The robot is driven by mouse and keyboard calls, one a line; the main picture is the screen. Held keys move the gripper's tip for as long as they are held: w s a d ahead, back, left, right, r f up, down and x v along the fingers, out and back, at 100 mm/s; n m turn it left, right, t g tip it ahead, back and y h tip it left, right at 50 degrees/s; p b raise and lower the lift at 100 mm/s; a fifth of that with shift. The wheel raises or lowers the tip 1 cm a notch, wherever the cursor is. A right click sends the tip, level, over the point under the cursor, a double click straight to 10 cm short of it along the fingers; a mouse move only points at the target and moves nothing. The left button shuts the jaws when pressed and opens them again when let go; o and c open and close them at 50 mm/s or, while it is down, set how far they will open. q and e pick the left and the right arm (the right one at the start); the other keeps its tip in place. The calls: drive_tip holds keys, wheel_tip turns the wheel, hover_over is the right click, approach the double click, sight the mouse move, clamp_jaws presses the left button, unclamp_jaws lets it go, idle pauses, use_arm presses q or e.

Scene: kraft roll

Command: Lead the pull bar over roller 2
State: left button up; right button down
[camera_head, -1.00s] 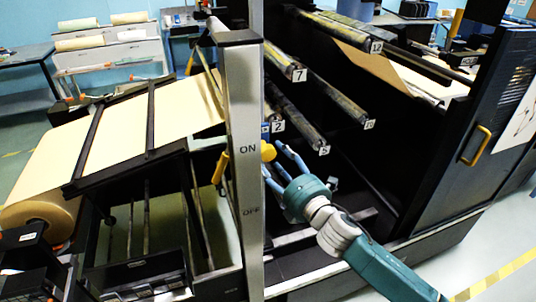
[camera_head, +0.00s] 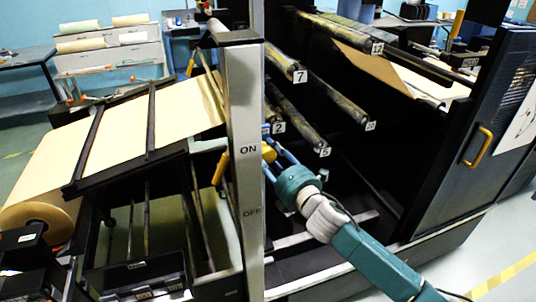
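Roller 2 (camera_head: 267,129), marked with a white "2" label (camera_head: 278,127), sits just right of the upright post, which hides much of it. My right gripper (camera_head: 271,149) is just below that label, with its blue fingers pointing up and left. A small yellow piece shows at the fingertips, and a yellow bar (camera_head: 220,168) shows left of the post. They may be the two ends of the pull bar, but the post hides what lies between. I cannot tell whether the fingers grip it. My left gripper is not in view.
The post (camera_head: 245,190) marked ON and OFF stands close to the fingers. Roller 5 (camera_head: 300,125), roller 7 (camera_head: 283,65) and other rollers lie above and right. Brown paper (camera_head: 130,125) runs from a roll (camera_head: 42,215) at left. The dark bay below the rollers looks open.

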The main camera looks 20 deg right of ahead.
drive_tip(key=d+r+p, duration=0.4)
drive_tip(key=d, duration=0.5)
drive_tip(key=shift+w+r, duration=0.2)
drive_tip(key=shift+r, duration=0.2)
drive_tip(key=shift+d+f+b, duration=0.65)
drive_tip(key=shift+d+f, duration=0.15)
drive_tip(key=shift+d, duration=0.35)
drive_tip(key=shift+d+f+b, duration=0.65)
drive_tip(key=shift+d+f, duration=0.1)
drive_tip(key=shift+d, duration=0.35)
